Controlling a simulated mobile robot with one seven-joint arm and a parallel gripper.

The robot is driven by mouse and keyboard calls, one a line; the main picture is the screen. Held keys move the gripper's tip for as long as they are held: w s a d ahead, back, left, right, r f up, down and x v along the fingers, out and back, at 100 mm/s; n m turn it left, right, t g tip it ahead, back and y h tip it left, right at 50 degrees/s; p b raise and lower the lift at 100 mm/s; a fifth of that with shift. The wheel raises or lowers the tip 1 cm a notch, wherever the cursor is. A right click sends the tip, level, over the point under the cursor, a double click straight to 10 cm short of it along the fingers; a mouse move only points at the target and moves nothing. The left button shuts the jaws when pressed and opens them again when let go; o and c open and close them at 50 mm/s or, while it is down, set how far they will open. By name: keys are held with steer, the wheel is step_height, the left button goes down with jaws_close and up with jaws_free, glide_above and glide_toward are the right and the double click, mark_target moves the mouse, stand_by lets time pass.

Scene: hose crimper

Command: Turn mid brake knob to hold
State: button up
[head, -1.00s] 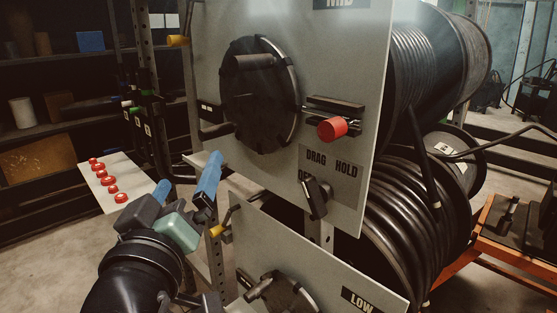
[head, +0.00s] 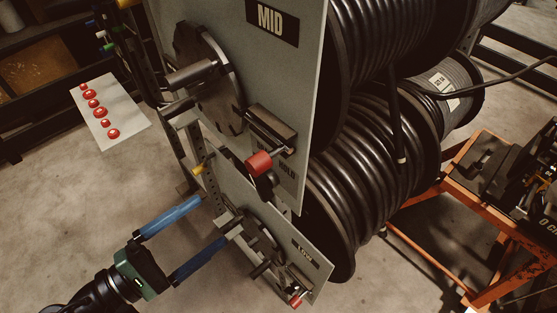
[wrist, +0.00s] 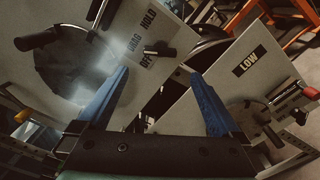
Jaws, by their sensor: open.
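The mid brake knob (head: 264,184) is a dark knob low on the grey MID panel (head: 290,70).
The LOW panel (head: 306,256) with its own handles is close to my fingers. Hose reels (head: 350,160) stand behind the panels. A white board with red buttons (head: 122,109) is at left. Floor is open at lower left.

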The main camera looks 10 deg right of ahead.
mark_target(257, 189)
steer(key=p+x, duration=0.1)
steer(key=x, duration=1.1)
steer(key=shift+w+d, duration=0.1)
steer(key=shift+d, duration=0.1)
steer(key=shift+c, duration=0.3)
steer(key=c, duration=1.1)
